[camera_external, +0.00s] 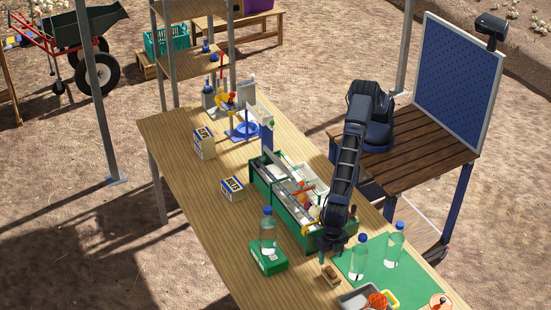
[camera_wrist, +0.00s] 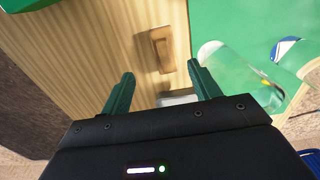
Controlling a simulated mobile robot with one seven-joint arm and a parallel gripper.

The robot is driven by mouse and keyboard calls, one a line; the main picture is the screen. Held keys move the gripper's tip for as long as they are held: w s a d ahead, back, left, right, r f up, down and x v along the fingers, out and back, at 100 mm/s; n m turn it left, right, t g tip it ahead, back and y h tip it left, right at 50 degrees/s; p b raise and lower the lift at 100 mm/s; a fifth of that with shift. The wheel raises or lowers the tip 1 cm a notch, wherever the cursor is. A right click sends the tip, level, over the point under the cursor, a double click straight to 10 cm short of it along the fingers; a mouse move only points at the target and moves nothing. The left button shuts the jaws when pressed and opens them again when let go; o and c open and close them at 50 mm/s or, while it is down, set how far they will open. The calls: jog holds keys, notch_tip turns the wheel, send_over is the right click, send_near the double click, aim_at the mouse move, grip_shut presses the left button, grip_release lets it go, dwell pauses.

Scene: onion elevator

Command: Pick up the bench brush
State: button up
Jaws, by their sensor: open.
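The bench brush (camera_external: 330,276) is a small brown wooden block-like thing lying on the wooden table, left of the green mat. In the wrist view the bench brush (camera_wrist: 162,52) lies ahead of the fingertips, roughly centred between them. My gripper (camera_external: 332,250) is above the table, just behind and above the brush. In the wrist view the two green fingers of my gripper (camera_wrist: 161,76) are spread apart with nothing between them. The brush's bristles cannot be made out.
Two clear bottles (camera_external: 359,258) (camera_external: 394,245) stand on the green mat (camera_external: 418,262), right of the brush. A grey tray (camera_external: 346,302) lies in front. A green box (camera_external: 268,262) bears another bottle (camera_external: 267,230) on the left. A green organizer (camera_external: 262,178) stands behind.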

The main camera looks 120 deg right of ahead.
aim_at(332, 270)
notch_tip(332, 270, down, 5)
jog(key=shift+r, duration=0.1)
jog(key=f, duration=0.3)
jog(key=a+f, duration=0.1)
jog(key=shift+s+f, duration=0.2)
jog(key=shift+s, duration=0.15)
jog(key=shift+f, duration=0.45)
jog(key=shift+c, duration=0.4)
jog(key=c, duration=1)
